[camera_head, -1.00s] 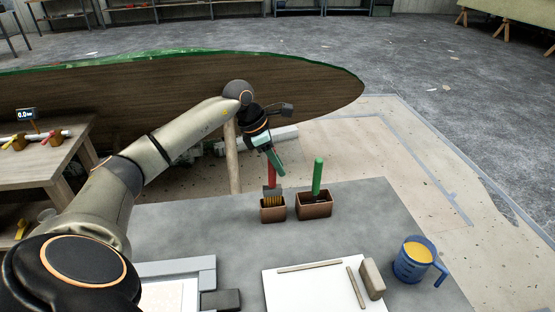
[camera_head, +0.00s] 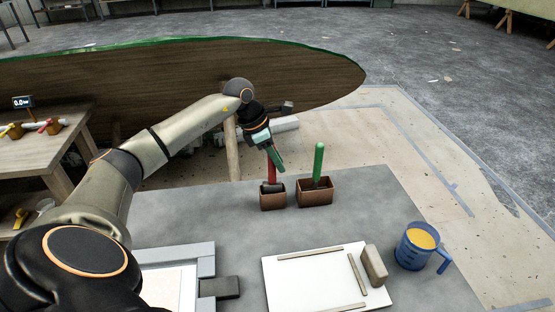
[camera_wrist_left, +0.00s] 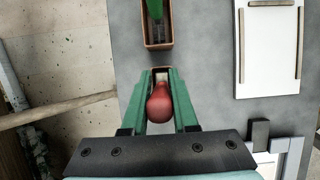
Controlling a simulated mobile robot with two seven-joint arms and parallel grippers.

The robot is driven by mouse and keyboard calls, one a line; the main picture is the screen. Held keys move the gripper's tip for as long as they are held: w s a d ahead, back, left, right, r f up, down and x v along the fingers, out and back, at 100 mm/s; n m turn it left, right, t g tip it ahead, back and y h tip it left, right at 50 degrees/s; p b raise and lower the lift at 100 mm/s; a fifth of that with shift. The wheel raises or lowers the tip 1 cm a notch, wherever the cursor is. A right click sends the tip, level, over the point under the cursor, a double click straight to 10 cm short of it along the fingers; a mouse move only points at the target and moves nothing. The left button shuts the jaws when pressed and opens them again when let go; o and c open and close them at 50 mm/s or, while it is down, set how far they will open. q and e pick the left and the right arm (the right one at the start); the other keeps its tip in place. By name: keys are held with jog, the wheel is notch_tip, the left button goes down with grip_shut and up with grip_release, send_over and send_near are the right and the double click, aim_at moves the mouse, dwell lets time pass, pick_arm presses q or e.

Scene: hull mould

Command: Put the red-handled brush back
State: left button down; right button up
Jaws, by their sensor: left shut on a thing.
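The red-handled brush (camera_head: 272,173) stands upright with its lower end inside the left of two small brown holders (camera_head: 272,201). Its bristles are hidden in the holder. My left gripper (camera_head: 274,158) is shut on the red handle from above; the left wrist view shows the handle's round red end (camera_wrist_left: 160,103) between the green fingers. A green-handled brush (camera_head: 318,163) stands in the right brown holder (camera_head: 315,192), also in the left wrist view (camera_wrist_left: 155,12). My right gripper is not in view.
A white board (camera_head: 310,278) with thin strips and a beige block (camera_head: 375,265) lies on the grey table (camera_head: 225,215). A blue jug (camera_head: 413,250) of yellow liquid stands at the right. A long wooden hull mould (camera_head: 180,85) lies behind.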

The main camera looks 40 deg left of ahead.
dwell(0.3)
pick_arm(q)
jog(key=shift+f+b, duration=0.45)
jog(key=shift+f, duration=0.25)
jog(key=shift+r, duration=0.15)
jog(key=c, duration=0.6)
grip_release()
jog(key=v, duration=1.2)
jog(key=shift+r+p, duration=0.2)
jog(key=shift+p, duration=0.2)
jog(key=shift+a, duration=0.1)
